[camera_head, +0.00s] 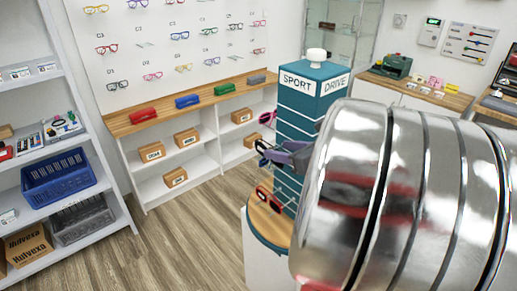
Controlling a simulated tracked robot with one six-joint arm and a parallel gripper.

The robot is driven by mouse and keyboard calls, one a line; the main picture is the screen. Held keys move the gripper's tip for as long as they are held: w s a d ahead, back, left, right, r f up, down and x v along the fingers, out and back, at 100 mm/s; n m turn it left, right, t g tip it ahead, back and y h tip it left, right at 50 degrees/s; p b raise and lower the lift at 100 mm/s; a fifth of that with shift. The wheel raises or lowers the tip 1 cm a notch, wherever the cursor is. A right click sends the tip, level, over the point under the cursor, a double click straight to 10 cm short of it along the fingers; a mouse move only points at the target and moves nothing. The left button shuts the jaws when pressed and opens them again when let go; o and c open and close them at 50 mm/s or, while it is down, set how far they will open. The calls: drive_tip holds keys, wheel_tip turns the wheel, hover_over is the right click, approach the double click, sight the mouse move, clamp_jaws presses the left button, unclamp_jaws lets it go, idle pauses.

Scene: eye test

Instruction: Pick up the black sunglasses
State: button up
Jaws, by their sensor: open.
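A teal display tower (305,102) labelled SPORT and DRIVE stands right of centre and carries eyewear. A dark pair of glasses, seemingly the black sunglasses (262,147), sticks out from its left side at mid height. My gripper (272,156), small and grey-purple, shows in front of the tower, right by the dark pair. Its jaws look open, and I cannot tell whether they touch the glasses. My large shiny arm link hides the tower's right side and part of the gripper.
Pink glasses (268,118) hang above the dark pair, and red glasses (273,200) sit below near the round wooden base (262,222). A wall counter (122,125) with coloured cases stands behind. A shelf with a blue basket (58,176) is at left. The floor between is clear.

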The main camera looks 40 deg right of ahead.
sight(275, 148)
drive_tip(key=shift+x, duration=2.25)
drive_tip(key=shift+r, duration=0.1)
drive_tip(key=shift+c, duration=0.5)
drive_tip(key=c, duration=1)
wheel_tip(275, 148, up, 10)
